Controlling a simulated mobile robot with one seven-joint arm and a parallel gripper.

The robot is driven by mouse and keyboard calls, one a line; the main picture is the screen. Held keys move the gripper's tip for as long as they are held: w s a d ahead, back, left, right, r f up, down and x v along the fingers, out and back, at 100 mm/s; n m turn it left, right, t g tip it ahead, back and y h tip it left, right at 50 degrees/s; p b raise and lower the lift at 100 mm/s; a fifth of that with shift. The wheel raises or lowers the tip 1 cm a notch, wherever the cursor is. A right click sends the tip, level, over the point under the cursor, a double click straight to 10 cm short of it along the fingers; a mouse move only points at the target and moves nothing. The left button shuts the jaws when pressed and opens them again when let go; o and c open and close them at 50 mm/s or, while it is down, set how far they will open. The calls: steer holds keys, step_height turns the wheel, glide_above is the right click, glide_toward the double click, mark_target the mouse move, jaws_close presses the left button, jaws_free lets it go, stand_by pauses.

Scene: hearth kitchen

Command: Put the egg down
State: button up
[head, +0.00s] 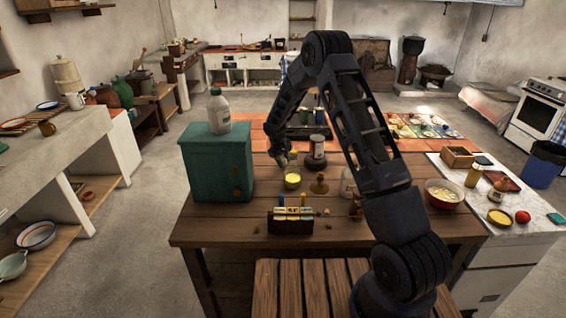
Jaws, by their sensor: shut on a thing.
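My gripper (282,161) is above the wooden table (210,225), just right of the teal cabinet. It points downward and is shut on the egg, which is too small and too covered by the fingers to make out clearly. A small yellow cup (292,182) stands on the table just below and right of the fingertips. I cannot tell the exact gap between the gripper and the cup.
The teal cabinet (217,165) carries a pale jug (218,111). A bowl (444,194) is at right. The table's front left is clear.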

steer(key=shift+f, duration=0.15)
steer(key=shift+o, duration=1.4)
steer(key=shift+f, duration=0.1)
steer(key=o, duration=0.4)
steer(key=shift+o, duration=0.2)
steer(key=v, duration=1.2)
steer(key=shift+r, duration=0.3)
